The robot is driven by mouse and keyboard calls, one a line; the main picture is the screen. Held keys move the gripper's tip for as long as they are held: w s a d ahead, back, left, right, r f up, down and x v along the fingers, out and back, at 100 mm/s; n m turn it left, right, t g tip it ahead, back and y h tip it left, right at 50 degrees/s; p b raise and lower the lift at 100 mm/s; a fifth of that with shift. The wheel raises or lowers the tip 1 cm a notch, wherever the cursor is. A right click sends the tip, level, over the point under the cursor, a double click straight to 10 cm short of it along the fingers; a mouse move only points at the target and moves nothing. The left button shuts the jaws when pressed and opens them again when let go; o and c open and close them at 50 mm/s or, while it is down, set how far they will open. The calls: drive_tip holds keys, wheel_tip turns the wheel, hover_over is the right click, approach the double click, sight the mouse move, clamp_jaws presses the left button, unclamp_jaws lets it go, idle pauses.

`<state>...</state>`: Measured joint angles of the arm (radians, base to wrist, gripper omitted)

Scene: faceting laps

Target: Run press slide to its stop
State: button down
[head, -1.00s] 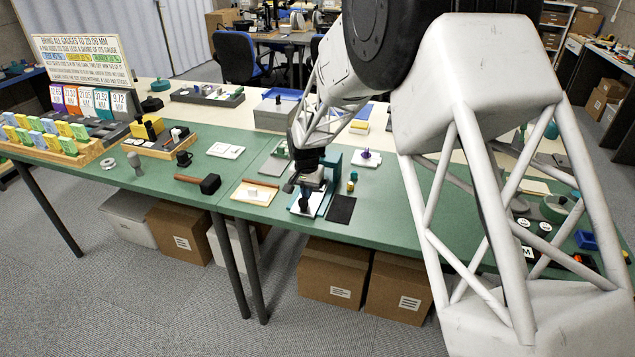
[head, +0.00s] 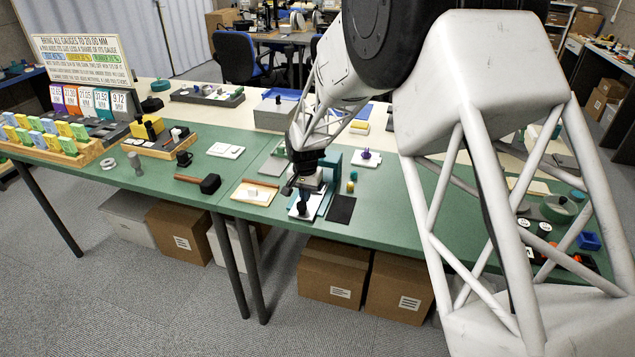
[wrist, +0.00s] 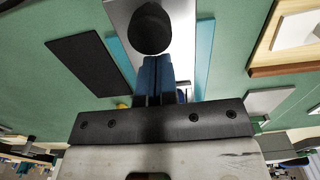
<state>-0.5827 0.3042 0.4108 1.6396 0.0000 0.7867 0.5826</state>
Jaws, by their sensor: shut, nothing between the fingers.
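The press (head: 330,172) is a teal frame at the front edge of the green table, with a pale slide plate (head: 297,211) on its base. A dark rounded knob (wrist: 152,28) stands on the plate, which shows as a grey metal strip (wrist: 182,40) over a teal base in the wrist view. My gripper (wrist: 158,58) is shut and empty, its blue fingers together. The fingertips lie right beside the knob in the wrist view; I cannot tell whether they touch it. In the head view my wrist hides part of the press.
A black mat (head: 341,208) lies right of the press. A wooden-edged tray (head: 254,192) with a white block lies left, with a dark-headed mallet (head: 208,184) beyond it. Small yellow and green pieces (head: 351,183) stand close to the press on the right.

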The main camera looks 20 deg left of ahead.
drive_tip(key=shift+w, duration=0.15)
drive_tip(key=shift+w, duration=0.45)
drive_tip(key=shift+r, duration=0.15)
wheel_tip(320, 180, up, 7)
idle(1.3)
